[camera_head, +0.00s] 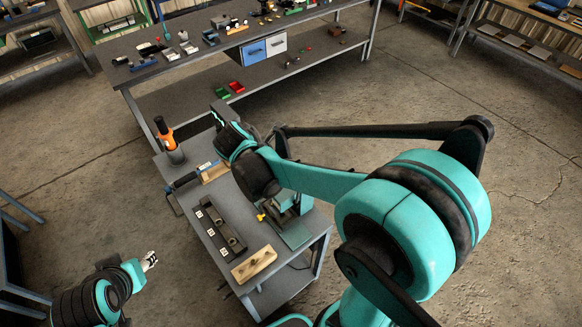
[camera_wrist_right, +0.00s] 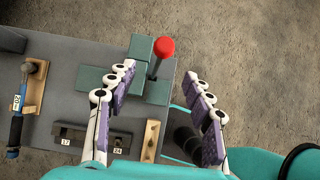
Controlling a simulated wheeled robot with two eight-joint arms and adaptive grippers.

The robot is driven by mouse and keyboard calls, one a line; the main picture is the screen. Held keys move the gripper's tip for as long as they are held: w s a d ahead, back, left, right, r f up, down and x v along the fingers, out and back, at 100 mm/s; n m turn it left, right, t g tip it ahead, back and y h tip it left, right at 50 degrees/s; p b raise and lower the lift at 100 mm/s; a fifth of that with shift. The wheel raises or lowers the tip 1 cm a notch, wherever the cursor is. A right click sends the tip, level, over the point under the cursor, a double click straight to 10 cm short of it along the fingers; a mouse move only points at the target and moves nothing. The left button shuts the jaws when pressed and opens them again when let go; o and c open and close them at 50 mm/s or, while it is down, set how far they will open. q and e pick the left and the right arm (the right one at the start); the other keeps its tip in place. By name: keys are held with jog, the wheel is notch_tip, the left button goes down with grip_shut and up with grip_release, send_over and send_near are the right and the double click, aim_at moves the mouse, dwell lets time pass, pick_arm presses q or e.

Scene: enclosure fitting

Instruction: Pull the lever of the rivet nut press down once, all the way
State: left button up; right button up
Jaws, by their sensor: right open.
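The rivet nut press has a teal-green base (camera_head: 294,234) at the right side of the small grey table; the arm hides much of it in the head view. In the right wrist view, its green body (camera_wrist_right: 140,48) shows with the lever's red knob (camera_wrist_right: 167,48) on a short rod. My right gripper (camera_wrist_right: 160,80) is open and empty. The knob shows in the gap between its fingers, beyond the tips; I see no contact. My left gripper (camera_head: 150,260) is off the table at lower left; its finger gap is too small to judge.
The table holds a dark tray (camera_head: 220,228) with numbered labels, a wooden block (camera_head: 253,264), a blue-banded tool (camera_head: 186,180) by a wooden holder and an orange-handled tool (camera_head: 163,130). A larger workbench (camera_head: 160,77) with parts and bins stands behind. Open floor lies at right.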

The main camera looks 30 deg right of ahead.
jog(key=p+v, duration=0.3)
jog(key=v, duration=0.3)
dwell(0.5)
jog(key=s+a+f+m+t+y+b, duration=0.1)
jog(key=s+f+m+t+y+b, duration=0.2)
jog(key=f+m+b, duration=0.7)
jog(key=s+a+f+m+t+y+b, duration=0.2)
jog(key=s+f+m+b, duration=0.5)
jog(key=f+b, duration=0.8)
jog(key=m+t+y+b, duration=0.1)
jog(key=m+b, duration=0.1)
jog(key=m, duration=0.1)
jog(key=shift+a+f+y+b, duration=0.15)
jog(key=shift+f+y+b, duration=0.15)
jog(key=shift+f+b, duration=0.05)
